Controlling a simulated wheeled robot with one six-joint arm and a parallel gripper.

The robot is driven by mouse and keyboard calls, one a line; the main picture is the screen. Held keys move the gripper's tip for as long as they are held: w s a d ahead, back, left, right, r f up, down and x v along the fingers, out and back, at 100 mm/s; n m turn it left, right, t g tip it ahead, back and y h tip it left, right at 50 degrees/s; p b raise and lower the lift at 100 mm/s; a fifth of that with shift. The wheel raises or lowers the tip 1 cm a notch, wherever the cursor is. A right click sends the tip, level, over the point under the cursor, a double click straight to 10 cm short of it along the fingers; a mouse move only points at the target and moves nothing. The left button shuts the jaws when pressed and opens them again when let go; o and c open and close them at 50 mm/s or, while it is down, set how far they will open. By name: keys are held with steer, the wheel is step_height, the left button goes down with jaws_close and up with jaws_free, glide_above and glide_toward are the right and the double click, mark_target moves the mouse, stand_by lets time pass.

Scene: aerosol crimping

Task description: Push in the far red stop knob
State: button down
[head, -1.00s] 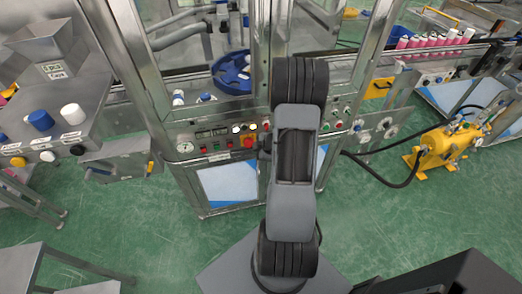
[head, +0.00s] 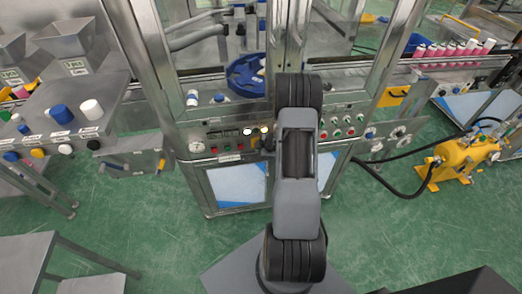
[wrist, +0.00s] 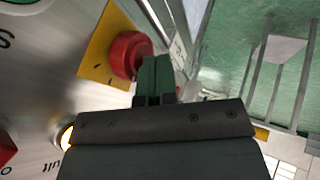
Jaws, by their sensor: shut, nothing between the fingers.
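The red stop knob (wrist: 130,55) sits on a yellow square plate (wrist: 97,50) on a grey metal panel, in the upper left of the wrist view. My gripper (wrist: 154,68) is shut and empty. Its dark fingertips are right beside the knob and overlap its right edge in the picture. I cannot tell whether they touch it. In the head view my gripper (head: 267,141) is at the machine's front panel, and the knob is mostly hidden behind it.
Several small buttons and a gauge (head: 197,146) line the front panel. A lit white button (wrist: 68,136) is near my gripper in the wrist view. A table with caps (head: 92,109) stands at left, a yellow pump (head: 462,158) at right. Green floor (head: 160,215) is open in front.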

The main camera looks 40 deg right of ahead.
steer(key=shift+w+d+r+p, duration=0.2)
steer(key=shift+w+d+p, duration=0.3)
steer(key=shift+w+p, duration=0.25)
steer(key=s+a+r, duration=0.1)
steer(key=s+r, duration=0.6)
steer(key=s, duration=0.3)
steer(key=shift+r, duration=0.3)
